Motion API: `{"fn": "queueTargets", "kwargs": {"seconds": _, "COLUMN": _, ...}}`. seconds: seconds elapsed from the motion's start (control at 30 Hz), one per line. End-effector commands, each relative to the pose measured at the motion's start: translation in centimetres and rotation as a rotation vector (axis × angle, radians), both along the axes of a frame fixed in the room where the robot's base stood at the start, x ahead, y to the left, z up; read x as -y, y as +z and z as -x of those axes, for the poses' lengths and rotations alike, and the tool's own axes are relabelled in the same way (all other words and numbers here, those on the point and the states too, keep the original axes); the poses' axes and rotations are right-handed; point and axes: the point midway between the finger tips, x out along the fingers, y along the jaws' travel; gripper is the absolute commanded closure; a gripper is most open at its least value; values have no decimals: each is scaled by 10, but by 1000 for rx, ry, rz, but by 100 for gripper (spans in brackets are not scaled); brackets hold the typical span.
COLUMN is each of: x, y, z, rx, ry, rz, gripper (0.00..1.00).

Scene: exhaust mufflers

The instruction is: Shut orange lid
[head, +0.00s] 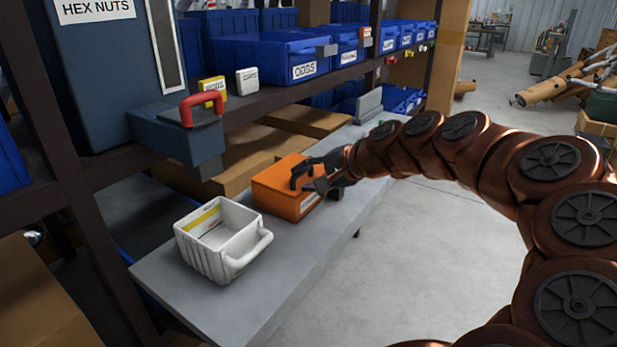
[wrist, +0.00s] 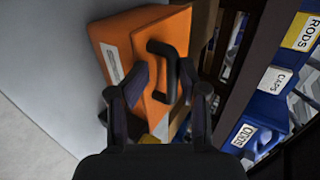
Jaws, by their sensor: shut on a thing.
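An orange box (head: 283,192) with an orange lid stands on the grey bench. In the head view the lid looks down on the box, but I cannot tell whether it is fully closed. A black handle (wrist: 168,68) sits on the orange face in the wrist view. My gripper (head: 314,178) reaches the box from the right. In the wrist view my gripper (wrist: 163,82) has its two fingers on either side of the black handle, shut on it. The fingers hide part of the handle and box.
A white bin (head: 222,240) with a handle stands on the bench (head: 190,300) in front of the box. Behind is a shelf with blue bins (head: 265,60) and a dark blue case with a red handle (head: 200,105). The floor on the right is open.

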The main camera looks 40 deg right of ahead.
Motion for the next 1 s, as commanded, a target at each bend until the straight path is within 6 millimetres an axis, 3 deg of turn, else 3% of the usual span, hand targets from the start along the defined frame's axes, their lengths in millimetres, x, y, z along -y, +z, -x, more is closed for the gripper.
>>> {"fn": "queueTargets", "kwargs": {"seconds": 0.73, "x": 1, "y": 4, "z": 0, "rx": 4, "ry": -4, "rz": 0, "gripper": 75}}
{"fn": "queueTargets", "kwargs": {"seconds": 1.0, "x": 0, "y": 37, "z": -1, "rx": 7, "ry": -1, "rz": 3, "gripper": 75}}
